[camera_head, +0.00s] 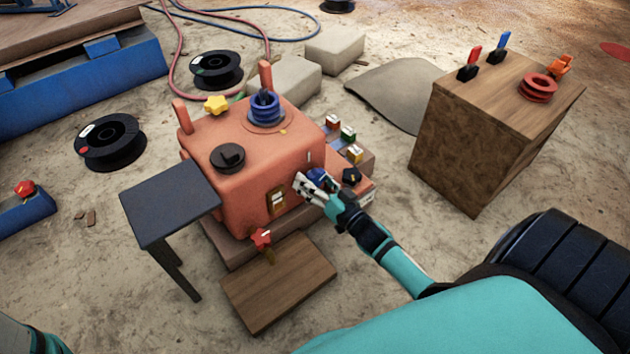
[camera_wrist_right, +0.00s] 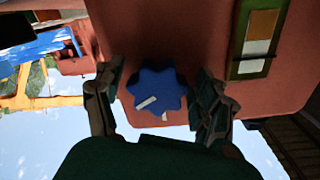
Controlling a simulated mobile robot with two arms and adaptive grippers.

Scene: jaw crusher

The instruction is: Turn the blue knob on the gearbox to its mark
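The orange-red gearbox (camera_head: 262,150) stands in the middle of the head view. Its blue knob (camera_head: 317,175) is on the side facing my right arm, partly hidden by my right gripper (camera_head: 318,185). In the right wrist view, the lobed blue knob (camera_wrist_right: 158,82) lies between the two fingers of the right gripper (camera_wrist_right: 158,95). The fingers are apart, with a small gap visible on each side of the knob. A white line on the knob (camera_wrist_right: 147,102) points down-left. A white mark (camera_wrist_right: 164,117) shows on the gearbox just below the knob. My left gripper is out of view.
A dark side table (camera_head: 170,203) and a wooden board (camera_head: 278,282) stand before the gearbox. A red star-shaped knob (camera_head: 261,238) is low on its front. Black spools (camera_head: 110,142) and hoses lie on the ground.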

